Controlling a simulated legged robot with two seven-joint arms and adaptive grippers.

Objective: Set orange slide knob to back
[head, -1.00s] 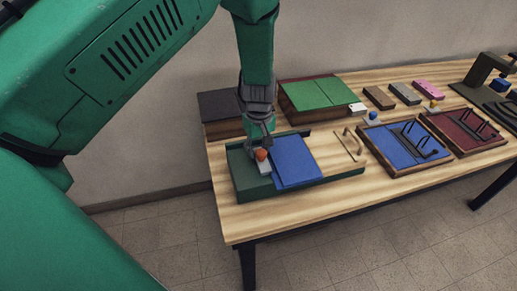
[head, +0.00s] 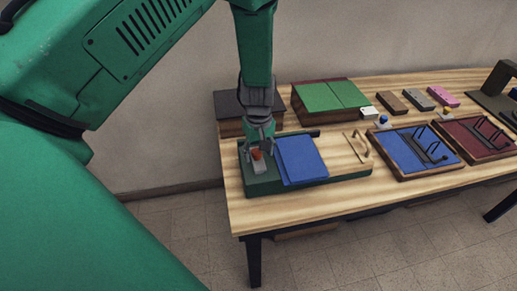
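The orange slide knob (head: 257,154) sits on a small grey slider block (head: 259,167) at the left end of a dark green box (head: 318,182). A blue cover (head: 301,160) lies on the box just right of the knob. My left gripper (head: 259,146) points down right at the knob, its fingers reaching around it and partly hiding it. Whether the fingers are closed on the knob is too small to tell. My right gripper is not in view.
Behind stand a dark-topped box (head: 230,104) and a green-covered box (head: 330,96). To the right are a wooden handle (head: 362,147), a blue tray (head: 402,167), a red tray (head: 483,152) and several small blocks. The table's front edge is bare.

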